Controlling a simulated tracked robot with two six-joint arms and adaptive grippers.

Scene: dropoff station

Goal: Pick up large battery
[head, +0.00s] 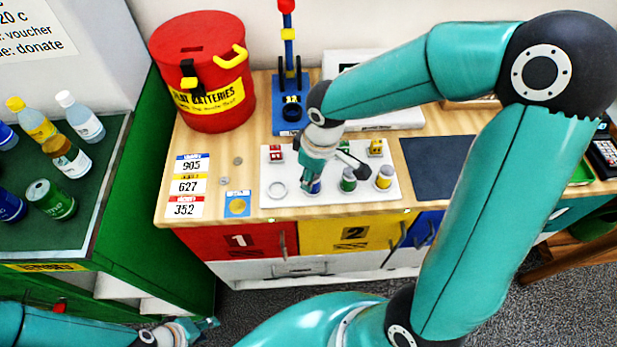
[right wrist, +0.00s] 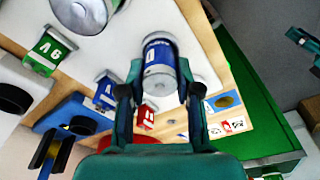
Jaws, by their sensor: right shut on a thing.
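A blue battery (head: 313,187) is at the front of the white tray (head: 330,203). My right gripper (head: 312,170) is over it and shut on it. In the right wrist view the blue battery (right wrist: 160,62) lies between the two fingers of the right gripper (right wrist: 158,98). I cannot tell whether it touches the tray. A green battery (head: 348,182) and a yellow battery (head: 384,178) stand upright to its right. My left gripper (head: 203,328) is empty, low at the front left; its finger gap is unclear.
Behind are a red drum (head: 203,75) and a blue stand (head: 290,115). A dark mat (head: 438,165) lies to the right. Bottles and cans stand on the green counter (head: 95,200) at left.

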